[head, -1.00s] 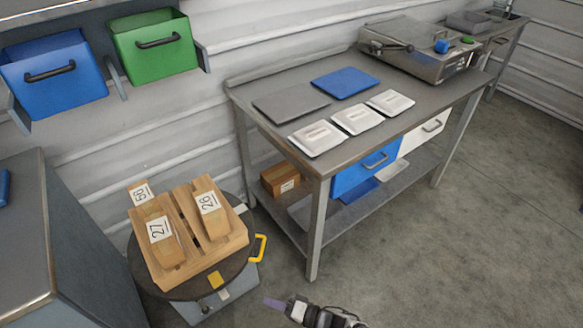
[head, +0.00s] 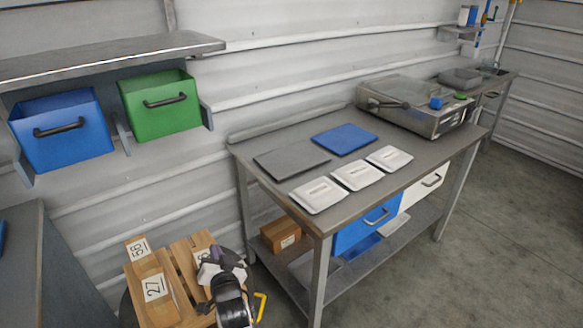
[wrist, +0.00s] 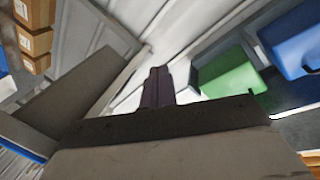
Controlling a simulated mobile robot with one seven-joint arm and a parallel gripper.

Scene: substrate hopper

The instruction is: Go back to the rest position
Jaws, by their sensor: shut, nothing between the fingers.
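My gripper (head: 222,260) shows at the bottom left of the head view, above the wooden rack with numbered blocks and in front of part of it. In the wrist view my gripper's dark fingers (wrist: 157,82) are together, with nothing between them. They point up toward the pale wall, with the green bin (wrist: 230,75) beyond them to the right. I see no contact between the fingers and any object.
The wooden rack (head: 187,253) holds blocks marked 27 and 56. A steel table (head: 300,225) carries white packets (head: 357,175), a blue mat (head: 344,139) and a grey machine (head: 405,98). Blue (head: 60,130) and green bins (head: 160,118) hang on the wall. Open floor lies at right.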

